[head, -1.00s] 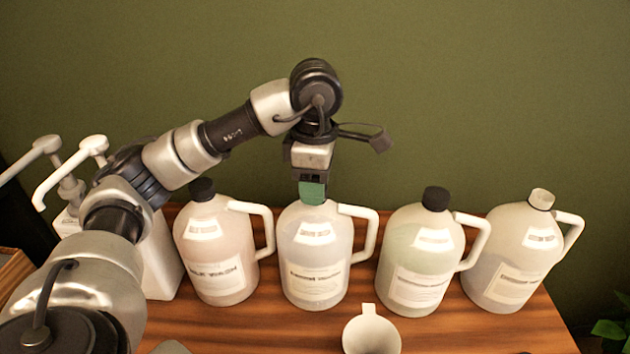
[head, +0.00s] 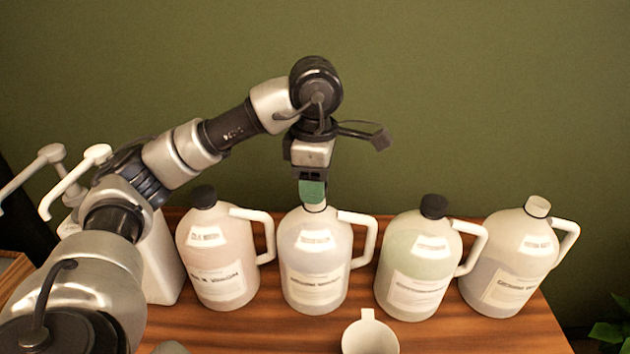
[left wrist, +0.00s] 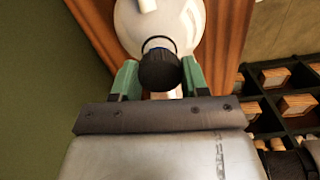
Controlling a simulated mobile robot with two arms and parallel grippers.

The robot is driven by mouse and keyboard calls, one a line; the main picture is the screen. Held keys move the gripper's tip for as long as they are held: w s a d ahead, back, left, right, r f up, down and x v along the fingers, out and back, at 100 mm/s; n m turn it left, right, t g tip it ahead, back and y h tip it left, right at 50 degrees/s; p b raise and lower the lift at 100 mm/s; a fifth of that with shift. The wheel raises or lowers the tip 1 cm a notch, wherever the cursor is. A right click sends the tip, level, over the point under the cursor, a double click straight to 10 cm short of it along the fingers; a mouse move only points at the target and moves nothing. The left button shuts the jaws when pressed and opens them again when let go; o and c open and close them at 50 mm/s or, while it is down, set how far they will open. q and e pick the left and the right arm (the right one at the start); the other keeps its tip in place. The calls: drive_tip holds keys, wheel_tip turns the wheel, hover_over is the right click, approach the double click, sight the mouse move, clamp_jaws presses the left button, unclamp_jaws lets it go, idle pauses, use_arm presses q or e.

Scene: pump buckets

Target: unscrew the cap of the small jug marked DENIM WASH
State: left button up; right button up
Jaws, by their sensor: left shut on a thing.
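Four small jugs with handles stand in a row. My left gripper (head: 313,196) is above the second jug from the left (head: 316,262), pointing down. Its green fingers are shut on a black cap (left wrist: 160,70), seen between them in the left wrist view. In the head view the fingers hide the cap, and the jug's pale neck shows just under them. The cap appears raised off the neck. The jug stands upright. Its label is too blurred to read for certain as DENIM WASH. My right gripper is not in view.
A black-capped jug (head: 217,255) stands close on the left, and another (head: 418,262) on the right. The far right jug (head: 511,260) has a pale top. White pump containers (head: 158,262) stand at the left. A white scoop-like cup (head: 370,335) is in front.

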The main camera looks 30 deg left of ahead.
use_arm(q)
drive_tip(key=shift+r+p, duration=1.8)
drive_tip(key=shift+r, duration=0.2)
